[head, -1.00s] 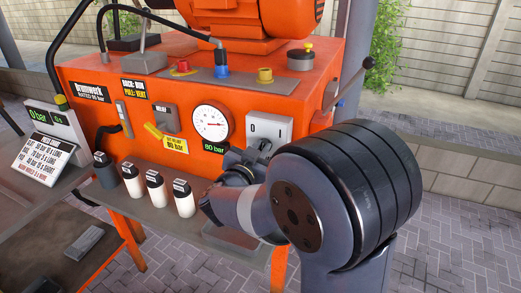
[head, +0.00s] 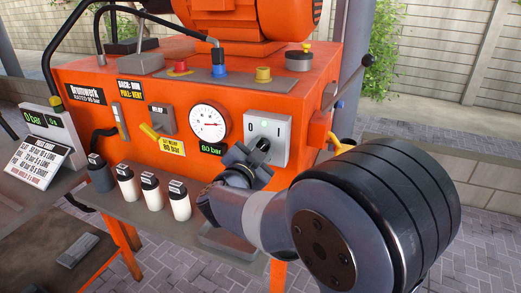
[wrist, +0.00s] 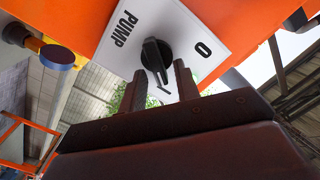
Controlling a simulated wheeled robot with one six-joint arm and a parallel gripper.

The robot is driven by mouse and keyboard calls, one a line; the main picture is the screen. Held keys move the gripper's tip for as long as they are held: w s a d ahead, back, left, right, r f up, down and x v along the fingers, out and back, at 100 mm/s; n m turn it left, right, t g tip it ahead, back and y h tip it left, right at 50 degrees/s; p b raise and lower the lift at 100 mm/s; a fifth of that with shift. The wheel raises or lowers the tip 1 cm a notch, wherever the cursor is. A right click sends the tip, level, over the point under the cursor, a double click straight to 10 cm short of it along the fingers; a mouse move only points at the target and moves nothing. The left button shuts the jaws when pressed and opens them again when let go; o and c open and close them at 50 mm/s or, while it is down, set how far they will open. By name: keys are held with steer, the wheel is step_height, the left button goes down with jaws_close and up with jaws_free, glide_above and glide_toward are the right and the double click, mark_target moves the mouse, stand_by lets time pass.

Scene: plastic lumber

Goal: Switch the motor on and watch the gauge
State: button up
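The motor switch is a grey plate (head: 281,150) marked 0, with a black rotary knob (head: 262,144), on the orange unit's front. In the wrist view the plate (wrist: 190,25) also reads PUMP, and the knob (wrist: 155,53) lies just beyond my fingertips, its handle pointing toward the gap between them. My gripper (head: 250,158) is at the switch, open, with a finger either side of the gap (wrist: 161,72). I cannot tell whether it touches the knob.
A shelf (head: 135,208) with several capped bottles (head: 151,196) runs below the panel. A yellow-handled relief lever (head: 150,131) is left of the gauge. A black-knobbed lever (head: 352,81) sticks out at right. A display (head: 42,119) at far left reads 0 bar.

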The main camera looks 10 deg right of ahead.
steer(key=shift+o, duration=0.2)
steer(key=v, duration=1.1)
steer(key=shift+w+d, duration=0.1)
steer(key=x, duration=1.1)
stand_by(0.4)
